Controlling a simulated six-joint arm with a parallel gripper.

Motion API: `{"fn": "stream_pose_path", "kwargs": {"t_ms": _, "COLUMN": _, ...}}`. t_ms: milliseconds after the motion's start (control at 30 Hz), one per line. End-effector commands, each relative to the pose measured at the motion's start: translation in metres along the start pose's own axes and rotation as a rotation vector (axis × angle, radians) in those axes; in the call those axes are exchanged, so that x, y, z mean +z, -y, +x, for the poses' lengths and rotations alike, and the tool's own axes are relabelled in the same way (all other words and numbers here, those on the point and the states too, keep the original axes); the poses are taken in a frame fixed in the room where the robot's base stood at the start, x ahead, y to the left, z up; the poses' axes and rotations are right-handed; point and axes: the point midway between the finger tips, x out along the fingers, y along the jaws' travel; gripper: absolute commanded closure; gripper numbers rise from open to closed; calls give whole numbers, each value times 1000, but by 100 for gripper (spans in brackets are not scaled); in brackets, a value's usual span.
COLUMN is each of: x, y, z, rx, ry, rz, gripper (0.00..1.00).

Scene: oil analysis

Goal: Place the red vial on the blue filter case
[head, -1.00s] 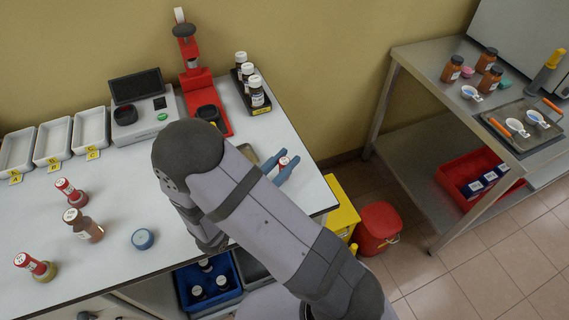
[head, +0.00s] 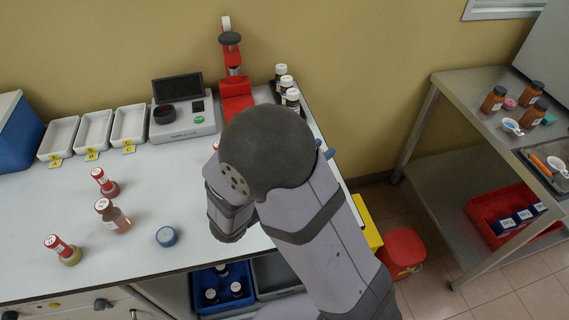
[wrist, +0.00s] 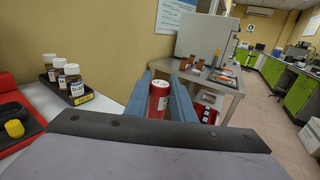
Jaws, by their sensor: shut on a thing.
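My gripper (wrist: 160,97) has blue fingers, one on each side of a red vial (wrist: 158,100), and is shut on it. In the wrist view the vial's pale top and red side show between the fingers. In the head view my arm hides most of the gripper and the vial; only a bit of blue finger shows. The blue filter case (head: 166,237), a small round blue piece, lies on the white bench near its front edge, left of my arm. The gripper is well apart from it.
Two red-necked bottles (head: 105,182) (head: 62,249) and a brown bottle (head: 112,216) stand left of the case. White trays (head: 94,132), a scale (head: 183,121) and a red stand (head: 236,95) line the back. Dark bottles (wrist: 73,84) stand in a rack.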

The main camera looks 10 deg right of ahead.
Motion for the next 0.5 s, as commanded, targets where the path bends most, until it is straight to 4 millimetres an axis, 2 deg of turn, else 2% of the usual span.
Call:
{"fn": "stream_pose_path", "kwargs": {"t_ms": 167, "x": -1, "y": -4, "z": -5, "rx": 16, "ry": 0, "rz": -1, "gripper": 99}}
{"fn": "stream_pose_path", "kwargs": {"t_ms": 267, "x": -3, "y": -11, "z": -15, "rx": 50, "ry": 0, "rz": -1, "gripper": 99}}
{"fn": "stream_pose_path", "kwargs": {"t_ms": 367, "x": -4, "y": -23, "z": -33, "rx": 110, "ry": 0, "rz": 0, "gripper": 99}}
{"fn": "stream_pose_path", "kwargs": {"t_ms": 500, "x": -4, "y": -45, "z": -72, "rx": 231, "ry": 0, "rz": 1, "gripper": 99}}
